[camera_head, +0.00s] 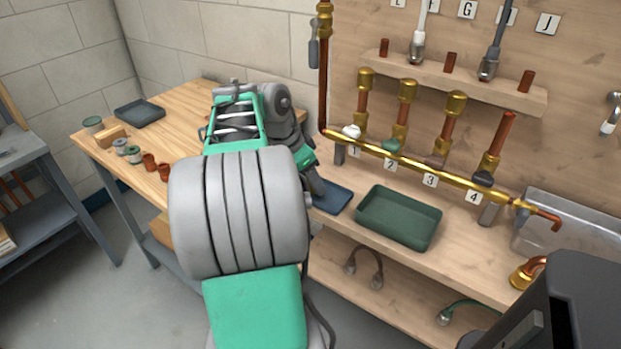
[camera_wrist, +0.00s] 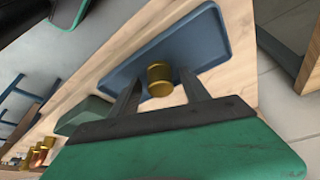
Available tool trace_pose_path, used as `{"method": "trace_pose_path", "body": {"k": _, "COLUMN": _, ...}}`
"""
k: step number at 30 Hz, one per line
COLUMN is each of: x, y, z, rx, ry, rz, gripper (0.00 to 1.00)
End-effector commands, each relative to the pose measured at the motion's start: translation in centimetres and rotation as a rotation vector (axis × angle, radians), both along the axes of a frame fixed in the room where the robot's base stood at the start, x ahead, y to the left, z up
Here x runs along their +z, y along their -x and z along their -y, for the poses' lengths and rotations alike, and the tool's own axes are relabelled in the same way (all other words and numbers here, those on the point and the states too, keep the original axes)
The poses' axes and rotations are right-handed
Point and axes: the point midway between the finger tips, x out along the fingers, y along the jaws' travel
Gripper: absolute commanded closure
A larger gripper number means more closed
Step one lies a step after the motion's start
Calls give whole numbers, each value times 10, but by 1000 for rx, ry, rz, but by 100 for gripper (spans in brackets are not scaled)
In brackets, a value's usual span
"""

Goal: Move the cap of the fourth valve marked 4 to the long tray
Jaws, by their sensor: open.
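A brass cap (camera_wrist: 160,82) shows in the wrist view over the blue tray (camera_wrist: 207,28). It lies between the two fingers of my gripper (camera_wrist: 160,76), which are apart with gaps on both sides of it. I cannot tell whether the cap rests on the tray floor. In the head view the fourth valve (camera_head: 483,178), by the label 4 (camera_head: 474,197), has a bare copper pipe end (camera_head: 508,122) with no cap. The other three valves carry brass caps. The blue tray (camera_head: 333,198) is partly hidden by my arm, and my gripper is hidden there.
A green tray (camera_head: 428,222) stands on the bench right of the blue tray, under the brass pipe (camera_head: 400,157). A side table (camera_head: 190,98) at the left holds a dark tray (camera_head: 139,113), spools and copper fittings. A clear bin (camera_head: 560,222) stands at the right.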

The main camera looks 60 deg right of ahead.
Motion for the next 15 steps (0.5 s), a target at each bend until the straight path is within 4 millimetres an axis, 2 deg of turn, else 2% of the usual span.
{"method": "trace_pose_path", "body": {"k": 5, "x": 31, "y": -7, "z": -8, "rx": 2, "ry": 3, "rz": 3, "gripper": 46}}
{"method": "trace_pose_path", "body": {"k": 12, "x": 90, "y": -21, "z": -28, "rx": 2, "ry": 3, "rz": 2, "gripper": 46}}
{"method": "trace_pose_path", "body": {"k": 15, "x": 105, "y": -24, "z": -34, "rx": 0, "ry": 0, "rz": 1, "gripper": 46}}
